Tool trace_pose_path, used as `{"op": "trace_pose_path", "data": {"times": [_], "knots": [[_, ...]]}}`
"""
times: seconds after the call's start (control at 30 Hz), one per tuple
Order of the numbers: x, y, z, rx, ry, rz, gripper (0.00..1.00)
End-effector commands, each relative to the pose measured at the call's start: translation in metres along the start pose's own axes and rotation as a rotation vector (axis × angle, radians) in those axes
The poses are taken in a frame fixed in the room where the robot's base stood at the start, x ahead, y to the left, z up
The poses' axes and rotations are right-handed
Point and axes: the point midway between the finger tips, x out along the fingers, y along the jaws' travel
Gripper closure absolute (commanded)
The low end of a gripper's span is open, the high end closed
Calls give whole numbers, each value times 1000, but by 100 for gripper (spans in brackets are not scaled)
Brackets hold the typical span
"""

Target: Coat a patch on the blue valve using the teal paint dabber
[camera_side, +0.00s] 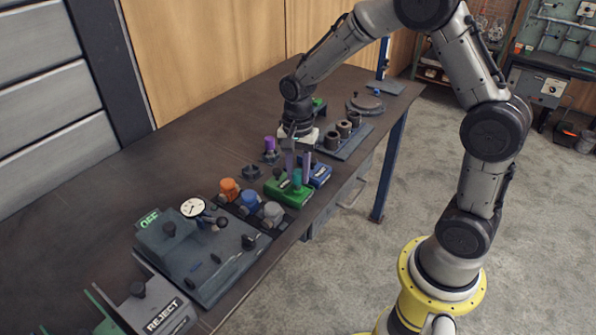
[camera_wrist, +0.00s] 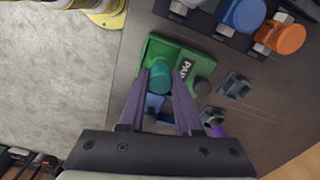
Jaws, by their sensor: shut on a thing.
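The teal paint dabber (camera_side: 297,179) stands at the green paint tray (camera_side: 288,194). In the wrist view the teal dabber (camera_wrist: 161,80) is between the purple fingertips of my gripper (camera_wrist: 162,74), which is shut on it. My gripper (camera_side: 297,172) points down over the tray in the side view. Whether the dabber's lower end touches the tray is hidden. The blue valve (camera_side: 250,198) sits between an orange valve (camera_side: 230,188) and a grey valve (camera_side: 272,211). The blue valve (camera_wrist: 244,13) also shows at the top of the wrist view.
A blue tray (camera_side: 319,175) adjoins the green tray. A purple-topped piece (camera_side: 270,145) and a small dark holder (camera_side: 251,172) stand nearby. A grey gauge panel (camera_side: 205,255) lies in front of the valves.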

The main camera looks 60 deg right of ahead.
Motion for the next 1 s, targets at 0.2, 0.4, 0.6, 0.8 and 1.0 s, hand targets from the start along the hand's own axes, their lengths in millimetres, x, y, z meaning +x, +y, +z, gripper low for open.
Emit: {"op": "trace_pose_path", "data": {"times": [0.2,0.4,0.6,0.8,1.0], "knots": [[3,1,0,0,-2,4,100],[-2,1,0,0,-1,4,100],[-18,0,0,0,-1,2,100],[-33,0,0,0,0,-1,100],[-48,0,0,0,0,0,100]]}}
